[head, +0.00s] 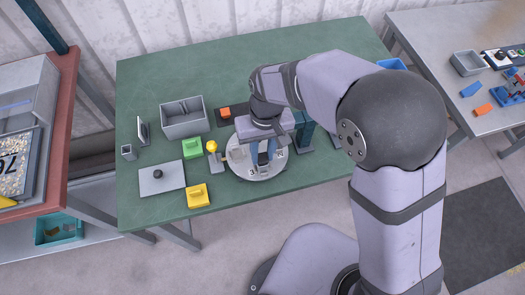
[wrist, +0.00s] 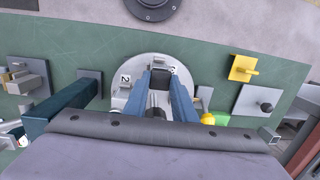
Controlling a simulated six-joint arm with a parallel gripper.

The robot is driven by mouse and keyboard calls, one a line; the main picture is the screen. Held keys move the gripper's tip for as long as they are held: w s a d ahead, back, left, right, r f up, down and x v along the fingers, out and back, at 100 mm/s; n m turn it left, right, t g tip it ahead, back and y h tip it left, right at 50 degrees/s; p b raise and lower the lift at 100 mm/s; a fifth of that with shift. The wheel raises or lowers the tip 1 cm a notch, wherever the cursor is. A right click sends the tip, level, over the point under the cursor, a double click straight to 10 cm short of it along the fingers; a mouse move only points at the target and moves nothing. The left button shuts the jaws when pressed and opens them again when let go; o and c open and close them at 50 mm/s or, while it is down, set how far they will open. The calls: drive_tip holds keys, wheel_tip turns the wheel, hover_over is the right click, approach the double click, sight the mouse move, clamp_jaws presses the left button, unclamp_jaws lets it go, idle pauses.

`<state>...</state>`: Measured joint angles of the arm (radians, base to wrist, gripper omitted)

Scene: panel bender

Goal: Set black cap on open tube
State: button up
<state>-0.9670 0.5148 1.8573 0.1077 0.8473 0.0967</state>
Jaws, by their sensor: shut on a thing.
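My gripper (wrist: 160,80) has its two blue fingers closed around a dark block-like piece, which looks like the black cap (wrist: 160,77), at the fingertips. In the head view my gripper (head: 264,158) is over the round grey disc (head: 240,168). The disc also shows in the wrist view (wrist: 131,72), with number labels on it. A grey, tube-like cylinder (wrist: 157,101) shows between the fingers, with a dark part near it. I cannot tell whether it is the open tube. The arm hides part of the disc in the head view, and any contact below the cap is unclear.
Left of the disc stand a yellow-balled lever (head: 212,147), a green block (head: 192,149), a yellow block (head: 197,195) and a plate with a black knob (head: 162,179). A grey bin (head: 184,118) is behind. The green table's (head: 140,85) back left is clear.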

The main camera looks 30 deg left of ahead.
sight(262, 156)
drive_tip(key=shift+f, duration=0.2)
drive_tip(key=o, duration=1.3)
drive_tip(key=shift+r, duration=0.15)
drive_tip(key=shift+r+p, duration=4)
drive_tip(key=shift+r, duration=0.4)
